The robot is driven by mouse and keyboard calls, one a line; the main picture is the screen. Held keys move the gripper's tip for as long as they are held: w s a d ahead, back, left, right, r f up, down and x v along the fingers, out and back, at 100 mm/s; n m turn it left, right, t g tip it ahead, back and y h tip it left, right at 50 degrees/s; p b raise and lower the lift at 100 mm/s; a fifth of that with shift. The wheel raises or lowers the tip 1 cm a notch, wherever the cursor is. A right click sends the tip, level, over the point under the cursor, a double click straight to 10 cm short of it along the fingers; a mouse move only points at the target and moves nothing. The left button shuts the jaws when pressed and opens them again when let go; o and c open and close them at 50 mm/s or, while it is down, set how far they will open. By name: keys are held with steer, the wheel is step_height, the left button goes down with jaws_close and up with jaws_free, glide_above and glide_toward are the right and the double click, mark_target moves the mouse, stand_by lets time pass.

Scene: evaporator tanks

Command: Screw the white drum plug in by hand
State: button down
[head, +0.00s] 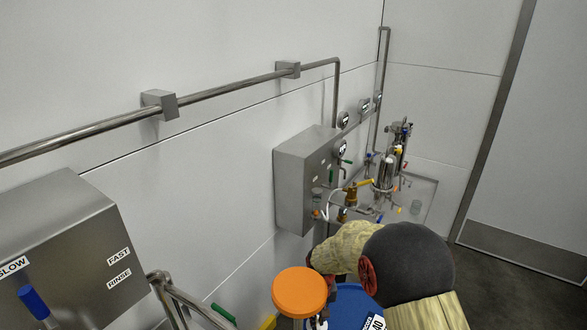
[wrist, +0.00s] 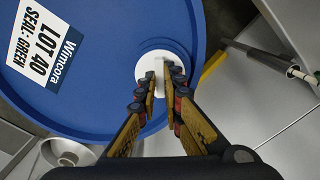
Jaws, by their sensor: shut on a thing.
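The white drum plug (wrist: 145,66) sits at the rim side of the blue drum's top (wrist: 110,30) in the wrist view. My gripper (wrist: 162,78) reaches over it from below in the picture, its two fingers shut on the plug's raised grip. The fingers hide part of the plug, and I cannot tell how deep it sits in its opening. The drum's top (head: 350,300) shows at the bottom of the head view, partly covered by my arm. The plug is not discernible there.
A white label (wrist: 45,48) reading LOT 40, SEAL: GREEN lies on the drum top. A white round part (wrist: 68,152) is beside the drum. An orange round top (head: 300,289) stands left of the drum. Steel boxes (head: 305,180) and pipes line the wall.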

steer(key=shift+m, duration=0.4)
steer(key=shift+m+p, duration=0.35)
steer(key=shift+m, duration=1.15)
steer(key=shift+m+p, duration=0.3)
steer(key=shift+m, duration=1.5)
steer(key=shift+m+p, duration=0.35)
steer(key=shift+m, duration=1.35)
